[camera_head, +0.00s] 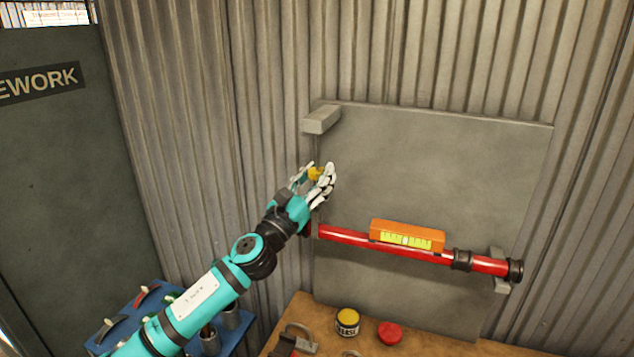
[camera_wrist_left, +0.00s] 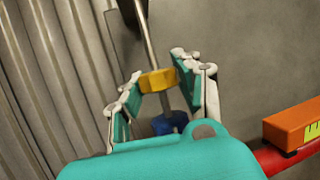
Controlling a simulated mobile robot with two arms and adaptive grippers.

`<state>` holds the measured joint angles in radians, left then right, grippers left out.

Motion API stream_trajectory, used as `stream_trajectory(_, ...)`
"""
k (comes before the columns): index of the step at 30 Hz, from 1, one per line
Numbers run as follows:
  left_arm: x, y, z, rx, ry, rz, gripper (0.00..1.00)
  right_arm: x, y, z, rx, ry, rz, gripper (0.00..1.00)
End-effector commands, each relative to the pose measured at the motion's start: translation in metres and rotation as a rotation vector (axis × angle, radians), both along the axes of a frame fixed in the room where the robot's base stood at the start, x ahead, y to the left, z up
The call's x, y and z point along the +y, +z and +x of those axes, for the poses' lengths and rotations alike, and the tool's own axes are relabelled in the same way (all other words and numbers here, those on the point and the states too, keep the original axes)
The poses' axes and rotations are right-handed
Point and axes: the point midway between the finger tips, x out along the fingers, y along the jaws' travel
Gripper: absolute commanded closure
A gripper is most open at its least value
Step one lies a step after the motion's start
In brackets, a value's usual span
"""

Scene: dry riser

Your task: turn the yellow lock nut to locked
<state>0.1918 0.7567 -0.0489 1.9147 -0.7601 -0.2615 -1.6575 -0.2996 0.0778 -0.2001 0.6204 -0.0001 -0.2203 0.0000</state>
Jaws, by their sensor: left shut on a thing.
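The yellow lock nut (camera_wrist_left: 157,80) sits on a thin grey rod (camera_wrist_left: 148,40) in front of the grey panel. My left gripper (camera_wrist_left: 155,84) has its two fingers on either side of the nut and is shut on it. In the head view the left gripper (camera_head: 318,172) is at the panel's left edge, and only a small part of the yellow lock nut (camera_head: 315,174) shows between the fingers. A blue part (camera_wrist_left: 170,122) shows below the nut in the wrist view. My right gripper is not in view.
A red pipe (camera_head: 345,237) with an orange spirit level (camera_head: 407,235) on it runs across the grey panel (camera_head: 450,170). A grey block (camera_head: 321,119) stands above my gripper. A wooden bench (camera_head: 308,310) below holds a yellow-lidded tin (camera_head: 347,322) and a red cap (camera_head: 390,333). A blue rack (camera_head: 125,325) stands lower left.

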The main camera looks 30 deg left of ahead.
Motion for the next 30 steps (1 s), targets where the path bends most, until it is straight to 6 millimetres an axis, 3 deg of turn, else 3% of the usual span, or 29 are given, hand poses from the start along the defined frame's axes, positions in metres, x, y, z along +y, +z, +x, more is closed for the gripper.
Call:
stream_trajectory(1,0.002,-0.006,0.0,-0.001,-0.044,0.007,1.0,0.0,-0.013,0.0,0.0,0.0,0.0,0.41)
stream_trajectory(18,0.003,-0.006,0.0,-0.007,-0.576,-0.002,1.0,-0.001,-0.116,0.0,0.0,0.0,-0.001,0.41)
stream_trajectory(30,0.001,-0.001,0.001,-0.005,-0.868,-0.003,1.0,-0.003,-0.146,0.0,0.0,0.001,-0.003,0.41)
